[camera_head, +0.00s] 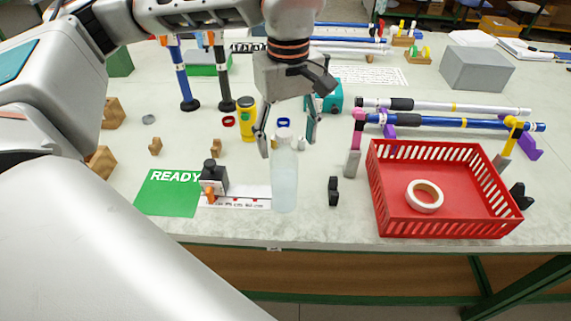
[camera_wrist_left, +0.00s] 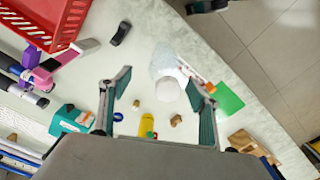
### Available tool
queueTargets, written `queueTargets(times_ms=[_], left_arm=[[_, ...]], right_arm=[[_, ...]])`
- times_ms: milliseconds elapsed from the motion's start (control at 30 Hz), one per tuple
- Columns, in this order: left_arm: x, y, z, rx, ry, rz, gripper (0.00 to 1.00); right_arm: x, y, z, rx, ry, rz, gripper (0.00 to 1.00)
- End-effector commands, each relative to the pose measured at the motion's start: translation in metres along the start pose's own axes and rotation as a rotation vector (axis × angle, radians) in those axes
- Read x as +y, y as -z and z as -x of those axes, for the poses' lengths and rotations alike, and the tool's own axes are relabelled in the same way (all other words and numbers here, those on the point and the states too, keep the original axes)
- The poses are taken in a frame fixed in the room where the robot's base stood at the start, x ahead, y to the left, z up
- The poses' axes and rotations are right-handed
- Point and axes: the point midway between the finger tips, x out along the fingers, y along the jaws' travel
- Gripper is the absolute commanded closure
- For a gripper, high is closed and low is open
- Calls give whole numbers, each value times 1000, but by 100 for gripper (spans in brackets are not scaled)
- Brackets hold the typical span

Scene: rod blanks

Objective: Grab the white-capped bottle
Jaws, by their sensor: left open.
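The bottle (camera_head: 284,183) is translucent with a white cap (camera_head: 284,136), and stands upright near the table's front edge. My left gripper (camera_head: 287,147) is open and points down over it. In the head view its two fingers show on either side of the cap. In the left wrist view the bottle's white cap (camera_wrist_left: 168,89) shows between the open fingertips (camera_wrist_left: 157,80), closer to the right-hand finger. I see no finger pressing on the bottle. My right gripper is not in view.
A red crate (camera_head: 378,208) with a tape roll (camera_head: 425,196) stands to the right. A black clip (camera_head: 333,191) lies between crate and bottle. A small black-and-grey device (camera_head: 213,178) and a green READY mat (camera_head: 167,197) are left. A yellow flashlight (camera_head: 247,120) stands behind.

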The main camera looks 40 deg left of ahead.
Motion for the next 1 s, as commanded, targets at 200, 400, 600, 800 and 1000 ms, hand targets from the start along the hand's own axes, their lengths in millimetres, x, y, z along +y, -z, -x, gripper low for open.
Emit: queueTargets(times_ms=[200,400,600,800,1000], left_arm=[[-1,0,-18,0,3,-1,38],[-4,0,-38,0,2,-1,38],[-9,-1,-67,-1,2,0,38],[-9,-1,-78,1,0,0,38],[-8,-1,-77,1,-1,0,41]], right_arm=[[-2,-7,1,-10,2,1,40],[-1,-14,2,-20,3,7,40],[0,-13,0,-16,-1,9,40],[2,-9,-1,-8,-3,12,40],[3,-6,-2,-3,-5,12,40]])
